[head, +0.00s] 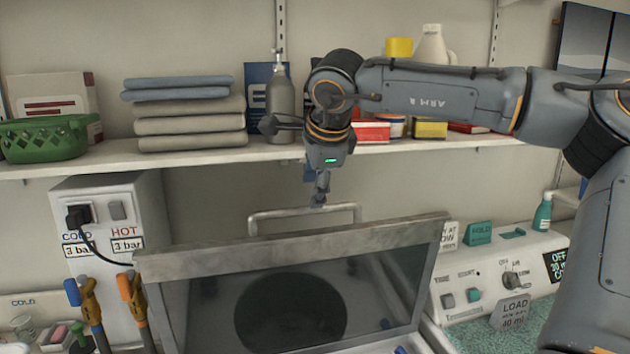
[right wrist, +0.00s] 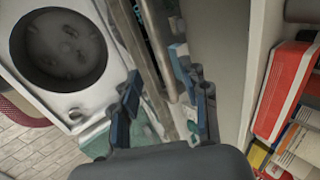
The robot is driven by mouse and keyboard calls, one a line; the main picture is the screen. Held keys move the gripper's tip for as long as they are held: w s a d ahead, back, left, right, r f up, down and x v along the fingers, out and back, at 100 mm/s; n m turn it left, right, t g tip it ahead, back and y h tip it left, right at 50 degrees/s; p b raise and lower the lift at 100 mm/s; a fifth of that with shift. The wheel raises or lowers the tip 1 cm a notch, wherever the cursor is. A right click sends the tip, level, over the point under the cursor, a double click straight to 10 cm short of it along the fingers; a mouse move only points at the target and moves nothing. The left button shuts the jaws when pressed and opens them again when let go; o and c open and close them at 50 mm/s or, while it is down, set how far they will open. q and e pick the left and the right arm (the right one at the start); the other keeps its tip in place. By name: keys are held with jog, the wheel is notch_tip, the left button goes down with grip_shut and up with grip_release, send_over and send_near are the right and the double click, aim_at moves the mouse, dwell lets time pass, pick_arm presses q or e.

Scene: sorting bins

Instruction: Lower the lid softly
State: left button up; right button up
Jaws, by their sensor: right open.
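The lid (head: 300,247) is a grey metal-framed panel with a dark see-through pane, standing raised and tilted over the machine. A metal bar handle (head: 275,213) runs along behind its top edge. My right gripper (head: 319,198) points down at the right part of the handle. In the right wrist view the right gripper (right wrist: 157,66) is open, with one finger on each side of metal bars that run between them. I cannot tell whether a finger touches the handle. My left gripper is not in view.
A shelf (head: 190,157) with folded cloths (head: 190,125), a green basket (head: 45,140) and a grey bottle (head: 281,98) runs behind my arm. A control panel (head: 500,270) stands right of the lid.

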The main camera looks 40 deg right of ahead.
aim_at(308, 208)
jog(key=shift+b+x, duration=1.2)
jog(key=shift+x, duration=2.5)
jog(key=shift+r, duration=0.1)
grip_shut()
jog(key=shift+t+h, duration=0.4)
jog(key=shift+t, duration=0.2)
jog(key=shift+s+a+f+b, duration=0.3)
jog(key=shift+s+a+b, duration=0.4)
jog(key=shift+s+b, duration=0.8)
jog(key=shift+s+a+f+b, duration=0.3)
jog(key=shift+s+a+b, duration=0.65)
jog(key=shift+b, duration=0.85)
jog(key=shift+s+a+f+b, duration=0.3)
jog(key=shift+s+a+b, duration=0.2)
jog(key=shift+s+b, duration=1.05)
